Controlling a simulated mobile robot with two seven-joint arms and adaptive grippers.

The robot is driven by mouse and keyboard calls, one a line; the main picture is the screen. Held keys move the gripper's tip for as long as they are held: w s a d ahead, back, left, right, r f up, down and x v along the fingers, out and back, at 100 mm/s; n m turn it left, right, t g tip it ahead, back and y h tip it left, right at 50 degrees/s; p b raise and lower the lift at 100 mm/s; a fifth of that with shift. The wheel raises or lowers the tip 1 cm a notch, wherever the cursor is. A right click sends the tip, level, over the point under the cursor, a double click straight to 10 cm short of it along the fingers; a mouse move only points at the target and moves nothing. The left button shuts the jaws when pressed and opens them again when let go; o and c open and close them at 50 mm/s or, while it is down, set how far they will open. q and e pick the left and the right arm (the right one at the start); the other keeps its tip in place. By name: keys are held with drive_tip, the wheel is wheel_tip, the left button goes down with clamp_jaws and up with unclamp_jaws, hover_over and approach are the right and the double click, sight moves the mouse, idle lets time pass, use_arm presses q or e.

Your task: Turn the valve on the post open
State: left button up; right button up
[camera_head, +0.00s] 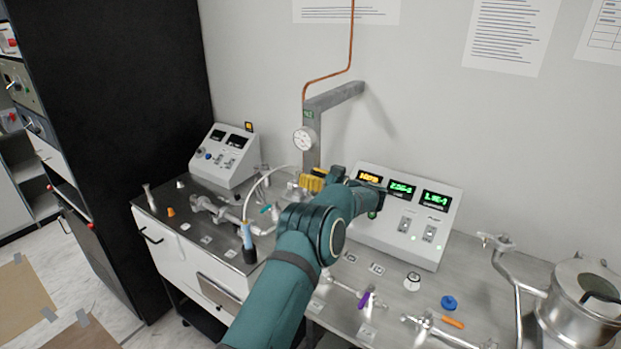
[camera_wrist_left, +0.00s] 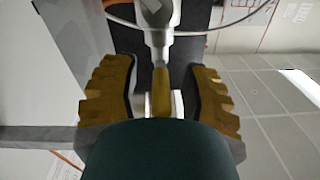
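The grey post (camera_head: 311,146) stands at the back of the bench with a round gauge (camera_head: 303,140) on it. My left gripper (camera_head: 312,182) is at the post's lower part, and its yellow fingers and wrist hide the valve in the head view. In the left wrist view, the pale metal valve (camera_wrist_left: 157,28) has a narrow yellowish handle (camera_wrist_left: 161,85) pointing toward my palm. The handle is between the two finger pads of my left gripper (camera_wrist_left: 164,100). Gaps show on both sides, so the fingers are open around it. My right gripper is not in view.
A display box (camera_head: 398,232) stands right of the post, close to my left wrist. Another display box (camera_head: 222,156) is to the left. A metal vessel (camera_head: 582,312) stands at the far right. Small fittings, including a blue knob (camera_head: 449,302), lie on the bench.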

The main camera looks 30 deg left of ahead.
use_arm(q)
drive_tip(key=shift+d, duration=0.15)
drive_tip(key=d, duration=1.1)
drive_tip(key=shift+s+d, duration=0.35)
drive_tip(key=shift+s+f, duration=0.1)
